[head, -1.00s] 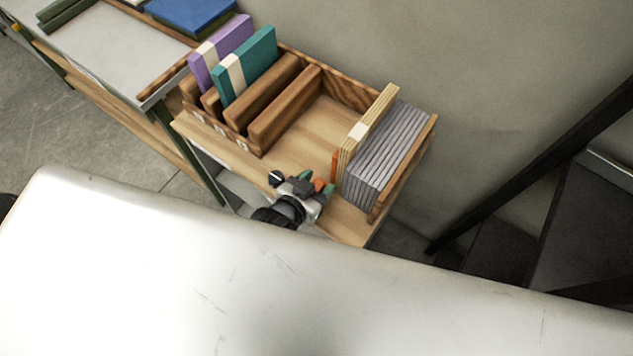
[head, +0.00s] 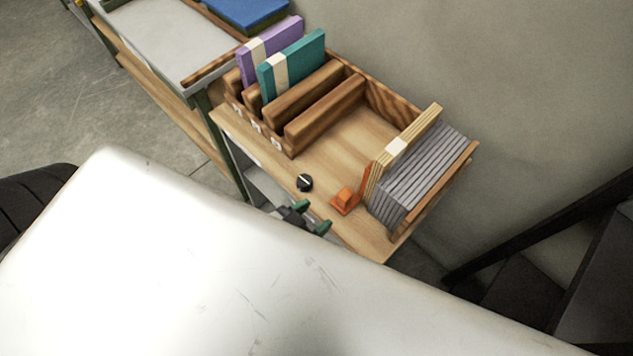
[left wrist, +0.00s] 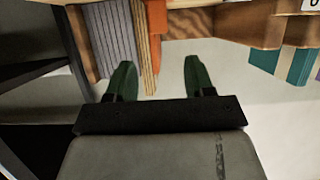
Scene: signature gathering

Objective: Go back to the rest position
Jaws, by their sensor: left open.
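My left gripper (head: 311,217) is low in the middle of the head view, at the front edge of the wooden shelf (head: 345,235), partly hidden behind my large white body panel. Its green fingertips are apart with nothing between them. In the left wrist view the two green fingers (left wrist: 162,82) are spread and empty, with the shelf things beyond them. My right gripper is not in view.
A dark diagonal beam (head: 560,225) is at right.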

